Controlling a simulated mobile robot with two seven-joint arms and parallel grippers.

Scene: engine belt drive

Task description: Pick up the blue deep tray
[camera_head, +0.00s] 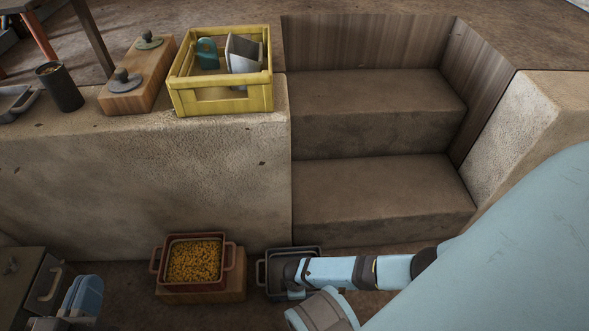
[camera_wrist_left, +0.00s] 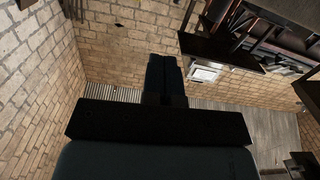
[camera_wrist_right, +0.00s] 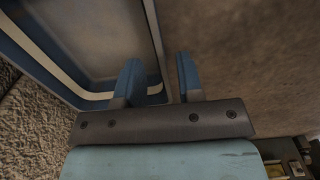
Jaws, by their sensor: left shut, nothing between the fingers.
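The blue deep tray (camera_wrist_right: 95,45) fills the upper left of the right wrist view, with blue walls, a pale rim line and a greyish inside. In the head view a dark tray with a side handle (camera_head: 262,273), probably the same one, sits on the floor by the steps, partly hidden by my right arm. My right gripper (camera_wrist_right: 159,75) is open, and the tray's right edge shows between its fingers; I cannot tell whether they touch it.
A red tray of yellow pieces (camera_head: 232,268) stands on a wooden block left of the dark tray. A yellow crate (camera_head: 222,102), a wooden board with knobs (camera_head: 135,95) and a dark cup (camera_head: 65,92) stand on the ledge. A drawer unit (camera_head: 45,285) is at lower left.

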